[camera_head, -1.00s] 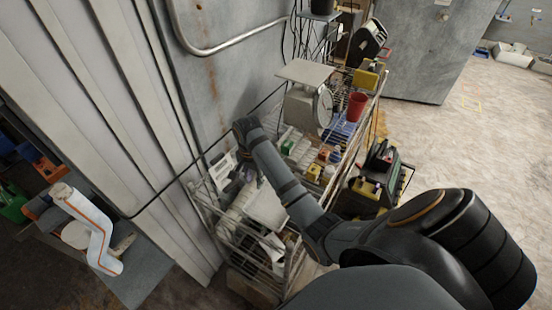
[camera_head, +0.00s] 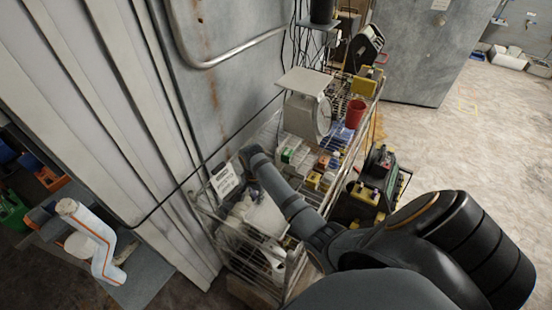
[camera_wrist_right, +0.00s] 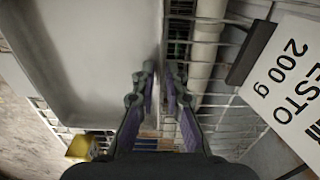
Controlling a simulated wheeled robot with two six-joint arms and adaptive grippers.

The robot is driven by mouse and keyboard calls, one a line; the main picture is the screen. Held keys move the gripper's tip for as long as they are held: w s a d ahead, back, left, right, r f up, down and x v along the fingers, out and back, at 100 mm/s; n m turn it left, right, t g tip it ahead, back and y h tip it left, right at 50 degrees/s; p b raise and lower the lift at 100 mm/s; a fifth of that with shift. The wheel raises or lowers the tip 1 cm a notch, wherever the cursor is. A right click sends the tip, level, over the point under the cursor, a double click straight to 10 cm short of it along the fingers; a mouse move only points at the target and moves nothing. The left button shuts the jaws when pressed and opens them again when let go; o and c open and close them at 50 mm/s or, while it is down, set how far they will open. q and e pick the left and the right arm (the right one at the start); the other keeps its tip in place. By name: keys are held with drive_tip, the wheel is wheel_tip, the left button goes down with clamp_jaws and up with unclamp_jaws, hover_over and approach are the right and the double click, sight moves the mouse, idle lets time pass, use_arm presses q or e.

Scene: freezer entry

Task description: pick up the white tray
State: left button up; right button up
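The white tray (camera_wrist_right: 80,55) fills the left of the right wrist view, its straight edge running up the middle. In the head view a pale surface that looks like the tray (camera_head: 265,215) shows on the wire rack, partly behind my right forearm. My right gripper (camera_wrist_right: 160,70) points at this edge, one finger over the tray's side and the other just beyond it. The fingers are apart with a narrow gap; I cannot tell whether they touch the tray. In the head view the right fingers are hidden by the arm. My left gripper is not in view.
The wire rack holds a kitchen-type scale (camera_head: 308,105), a red cup (camera_head: 355,113) and several small boxes. A printed sign (camera_head: 224,180) is beside the rack, against the wall panels. A dark and yellow machine (camera_head: 378,180) stands right of the rack. The floor (camera_head: 470,140) farther right is open.

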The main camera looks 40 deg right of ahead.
sight(272, 208)
clamp_jaws()
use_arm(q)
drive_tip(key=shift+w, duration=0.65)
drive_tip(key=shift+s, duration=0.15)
use_arm(e)
drive_tip(key=shift+r+b, duration=1.2)
drive_tip(key=shift+r, duration=0.1)
drive_tip(key=s+r, duration=0.1)
drive_tip(key=s+d+r, duration=0.1)
drive_tip(key=s+r+b, duration=0.1)
drive_tip(key=r, duration=0.1)
drive_tip(key=shift+d+r, duration=0.1)
drive_tip(key=shift+d, duration=0.2)
use_arm(q)
drive_tip(key=p, duration=0.2)
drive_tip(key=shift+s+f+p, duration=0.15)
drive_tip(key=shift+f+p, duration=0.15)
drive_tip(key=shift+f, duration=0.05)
use_arm(e)
drive_tip(key=s+d+r, duration=0.4)
drive_tip(key=s+r, duration=0.2)
drive_tip(key=s, duration=0.3)
drive_tip(key=shift+s+d, duration=0.15)
drive_tip(key=shift+s, duration=0.15)
